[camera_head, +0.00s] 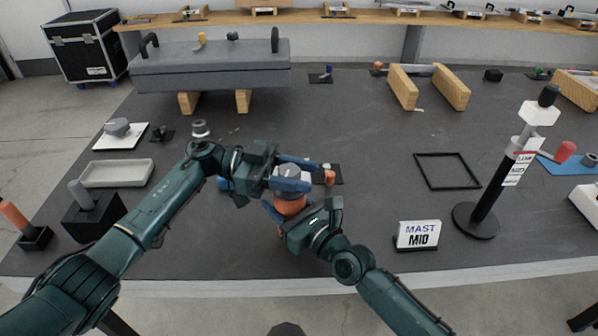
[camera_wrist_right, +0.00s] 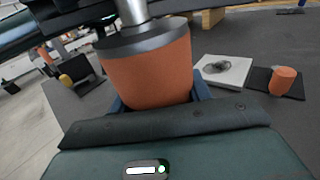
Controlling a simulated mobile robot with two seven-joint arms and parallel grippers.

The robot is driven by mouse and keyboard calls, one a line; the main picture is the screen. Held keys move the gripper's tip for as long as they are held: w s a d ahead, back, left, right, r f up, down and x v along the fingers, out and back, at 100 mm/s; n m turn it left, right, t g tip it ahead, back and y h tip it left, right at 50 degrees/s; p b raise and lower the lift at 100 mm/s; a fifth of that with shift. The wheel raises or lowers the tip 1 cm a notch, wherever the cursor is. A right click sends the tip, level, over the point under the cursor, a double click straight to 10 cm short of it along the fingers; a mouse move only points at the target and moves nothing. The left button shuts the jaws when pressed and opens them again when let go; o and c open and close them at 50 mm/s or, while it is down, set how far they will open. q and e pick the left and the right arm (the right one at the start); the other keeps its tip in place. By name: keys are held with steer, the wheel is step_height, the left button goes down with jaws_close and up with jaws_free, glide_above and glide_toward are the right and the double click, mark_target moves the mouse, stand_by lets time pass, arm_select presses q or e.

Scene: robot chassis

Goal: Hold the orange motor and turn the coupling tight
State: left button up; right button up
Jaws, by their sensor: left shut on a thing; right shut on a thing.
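The orange motor (camera_head: 291,206) stands upright in the middle of the table; its dark grey collar and a silver shaft above show in the right wrist view, where the motor's orange body (camera_wrist_right: 150,78) fills the centre. My right gripper (camera_head: 284,211) is shut around the motor's body, with blue fingers (camera_wrist_right: 158,100) on both sides. The grey coupling (camera_head: 290,170) is directly above the motor. My left gripper (camera_head: 303,173) is shut on it from the left, one blue finger on each side. The motor's base and the exact joint with the coupling are hidden.
A mast with a red handle (camera_head: 564,152) and a "MAST MID" sign (camera_head: 418,233) stand at right. A black square frame (camera_head: 447,171) lies nearby. At left are a grey tray (camera_head: 116,173) and a black block (camera_head: 93,215). A small orange piece (camera_head: 329,177) is close behind my grippers.

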mark_target(297, 174)
arm_select(q)
steer(key=shift+s+f+m+g+y, duration=0.15)
steer(key=shift+m+g+y, duration=0.55)
steer(key=shift+m+g, duration=0.5)
steer(key=shift+s+m+g+y, duration=0.1)
steer(key=shift+m+g+y, duration=0.65)
steer(key=shift+g, duration=0.85)
steer(key=shift+s+a+m+g+y, duration=0.15)
steer(key=shift+m+g+y, duration=0.1)
steer(key=shift+m+g, duration=0.15)
steer(key=o, duration=1)
step_height(297, 174, up, 10)
steer(key=shift+r, duration=0.15)
